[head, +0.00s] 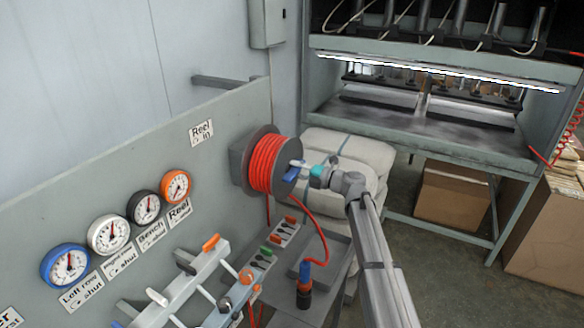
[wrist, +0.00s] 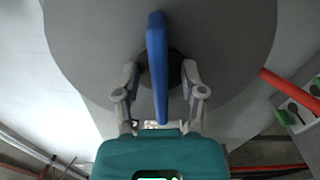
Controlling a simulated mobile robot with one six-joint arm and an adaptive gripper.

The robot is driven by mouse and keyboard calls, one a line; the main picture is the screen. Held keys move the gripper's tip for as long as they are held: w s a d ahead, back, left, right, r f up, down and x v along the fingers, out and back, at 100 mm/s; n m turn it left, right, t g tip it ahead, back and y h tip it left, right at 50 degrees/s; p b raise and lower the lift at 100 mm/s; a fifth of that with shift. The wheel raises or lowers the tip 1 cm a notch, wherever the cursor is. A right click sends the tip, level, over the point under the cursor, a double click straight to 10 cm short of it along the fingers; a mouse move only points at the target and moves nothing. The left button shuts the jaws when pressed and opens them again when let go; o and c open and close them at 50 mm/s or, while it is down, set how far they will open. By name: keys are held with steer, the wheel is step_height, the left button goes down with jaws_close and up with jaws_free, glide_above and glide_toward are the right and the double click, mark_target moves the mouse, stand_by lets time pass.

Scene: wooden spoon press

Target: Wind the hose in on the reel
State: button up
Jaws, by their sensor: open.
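The reel (head: 240,165) is a grey drum on the grey panel, wound with red hose (head: 266,163). A loose length of the hose hangs from it and curves down toward a black, orange and blue fitting (head: 304,290) at the tray; whether they join is unclear. A blue handle (head: 292,173) stands on the reel's outer face. In the wrist view the blue handle (wrist: 157,62) runs upright between the two fingers of my gripper (wrist: 160,82), with a gap on each side. My gripper (head: 304,166) is open at the reel face in the head view.
A "Reel in" label (head: 202,132) is above left of the reel. Several gauges (head: 108,234) and levers (head: 200,280) line the panel. White sacks (head: 350,150) are close behind my gripper; a press bench (head: 420,125) stands farther back. Floor at right is partly clear.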

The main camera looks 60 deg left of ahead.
steer(key=v, duration=1.1)
steer(key=shift+w+d, duration=0.2)
steer(key=shift+d, duration=0.15)
steer(key=shift+n, duration=0.3)
steer(key=n, duration=1.1)
steer(key=d+n, duration=0.1)
steer(key=n, duration=1.1)
steer(key=d+n, duration=0.1)
steer(key=n, duration=1.1)
steer(key=shift+w+f, duration=0.1)
steer(key=shift+w, duration=0.1)
steer(key=shift+a, duration=0.15)
